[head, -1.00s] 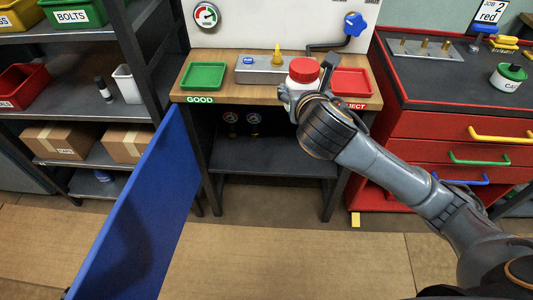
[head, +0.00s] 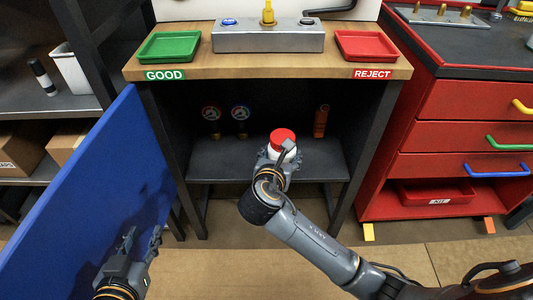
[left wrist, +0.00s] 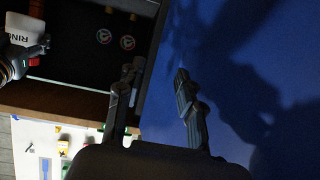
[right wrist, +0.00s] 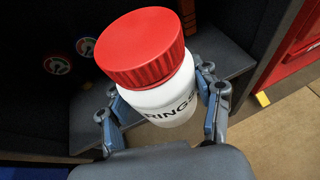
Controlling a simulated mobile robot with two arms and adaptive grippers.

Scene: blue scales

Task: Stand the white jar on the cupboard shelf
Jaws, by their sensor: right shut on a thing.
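The white jar (head: 284,150) has a red lid and reads "RINGS" in the right wrist view (right wrist: 172,103). My right gripper (head: 281,155) is shut around its sides and holds it slightly tilted, in front of the cupboard opening. The dark cupboard shelf (head: 225,170) lies behind and around the jar in the head view; the gap between them is hard to judge. My left gripper (head: 142,240) is open and empty beside the blue door (head: 85,190). The left wrist view shows its spread fingers (left wrist: 155,95) close to the blue panel.
The door stands open at the left. Two gauges (head: 226,113) and an orange item (head: 321,121) are at the back of the cupboard. The worktop (head: 270,66) overhangs it, with a green tray (head: 169,47) and red tray (head: 373,46). Red drawers (head: 455,110) stand at right.

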